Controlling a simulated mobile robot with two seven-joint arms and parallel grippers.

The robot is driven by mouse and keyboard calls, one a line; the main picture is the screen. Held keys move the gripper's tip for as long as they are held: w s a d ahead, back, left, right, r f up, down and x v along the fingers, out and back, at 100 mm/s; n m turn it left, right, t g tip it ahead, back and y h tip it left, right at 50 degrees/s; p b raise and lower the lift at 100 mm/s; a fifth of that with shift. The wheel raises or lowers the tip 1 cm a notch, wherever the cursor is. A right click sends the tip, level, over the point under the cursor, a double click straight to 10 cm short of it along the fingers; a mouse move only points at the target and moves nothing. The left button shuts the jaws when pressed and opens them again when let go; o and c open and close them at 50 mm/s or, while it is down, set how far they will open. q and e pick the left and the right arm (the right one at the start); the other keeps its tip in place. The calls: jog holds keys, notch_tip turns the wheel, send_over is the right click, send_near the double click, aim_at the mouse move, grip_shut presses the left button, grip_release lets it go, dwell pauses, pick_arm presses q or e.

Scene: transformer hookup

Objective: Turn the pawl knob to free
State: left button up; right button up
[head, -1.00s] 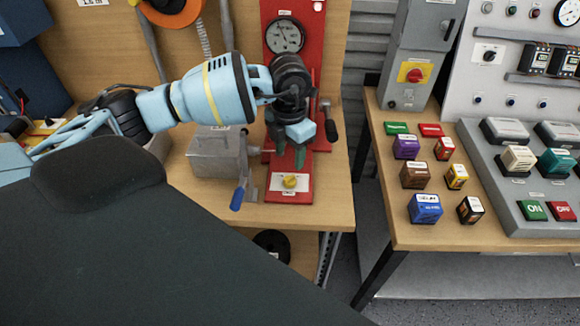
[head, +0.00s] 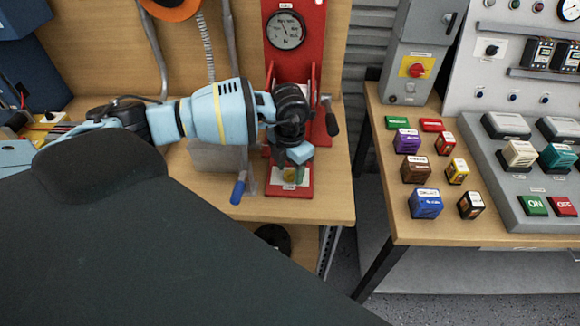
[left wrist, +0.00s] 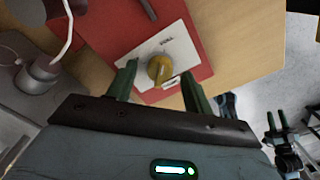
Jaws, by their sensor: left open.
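The yellow pawl knob (left wrist: 160,68) sits on a white label plate (left wrist: 140,55) on the red base (left wrist: 195,30) of the winch stand. In the left wrist view it lies between and just beyond the two green fingertips of my left gripper (left wrist: 158,82), which are apart. In the head view my left gripper (head: 294,172) is over the front of the red base (head: 290,192) and partly hides the knob (head: 289,174). I cannot tell whether a finger touches the knob. My right gripper is not in the head view.
A grey metal box with a blue-handled lever (head: 238,188) stands just left of the red base. A black-knobbed crank (head: 331,122) is at its right. A gauge (head: 285,30) is on the red upright behind. A second table (head: 400,225) with colored blocks stands right, across a gap.

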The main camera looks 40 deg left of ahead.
pick_arm(q)
jog(key=c, duration=1)
jog(key=shift+o, duration=0.2)
jog(key=shift+r+n+p, duration=0.25)
jog(key=shift+n+p, duration=0.4)
jog(key=shift+n, duration=0.25)
jog(key=n+p, duration=0.2)
jog(key=n, duration=0.1)
jog(key=shift+r+n, duration=0.1)
jog(key=shift+n, duration=0.6)
jog(key=shift+n+p, duration=0.35)
jog(key=shift+n, duration=0.55)
jog(key=n, duration=0.2)
jog(key=shift+f+n, duration=0.25)
jog(key=shift+n, duration=0.15)
jog(key=n, duration=0.3)
jog(key=shift+n, duration=2)
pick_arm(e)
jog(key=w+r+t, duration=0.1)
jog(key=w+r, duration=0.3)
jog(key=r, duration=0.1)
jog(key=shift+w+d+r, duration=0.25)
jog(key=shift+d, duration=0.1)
